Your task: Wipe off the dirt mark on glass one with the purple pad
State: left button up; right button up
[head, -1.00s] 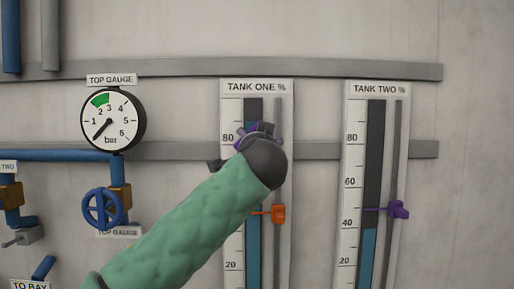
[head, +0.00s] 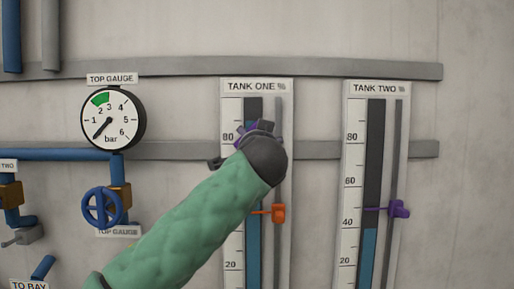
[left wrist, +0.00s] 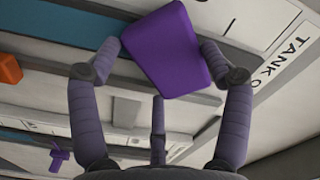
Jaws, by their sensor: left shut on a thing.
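The glass of tank one (head: 253,250) is a tall gauge tube with blue fluid low down and a dark upper part. My left gripper (head: 258,130) is in front of its upper part, near the 80 mark. In the left wrist view the gripper (left wrist: 160,60) is shut on the purple pad (left wrist: 165,48), which lies over or very close to the gauge. Only a sliver of the pad (head: 240,133) shows in the head view. No dirt mark is visible; the pad, gripper and arm cover part of the glass. My right gripper is in neither view.
An orange pointer (head: 278,213) sits on tank one's slider rail below the gripper. The tank two gauge (head: 375,150) with a purple pointer (head: 398,209) stands to the right. A round top gauge (head: 112,119) and blue valve wheel (head: 102,208) are at left.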

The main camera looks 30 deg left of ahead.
aim_at(256, 104)
pick_arm(q)
jog(key=shift+r+p, duration=4.1)
jog(key=shift+r, duration=0.85)
jog(key=shift+f, duration=0.1)
jog(key=shift+s+d+f+b, duration=0.1)
jog(key=shift+s+d+b, duration=0.2)
jog(key=shift+s+b, duration=0.2)
jog(key=shift+b+v, duration=0.8)
jog(key=shift+v, duration=1.55)
jog(key=b+v, duration=0.1)
jog(key=v, duration=0.2)
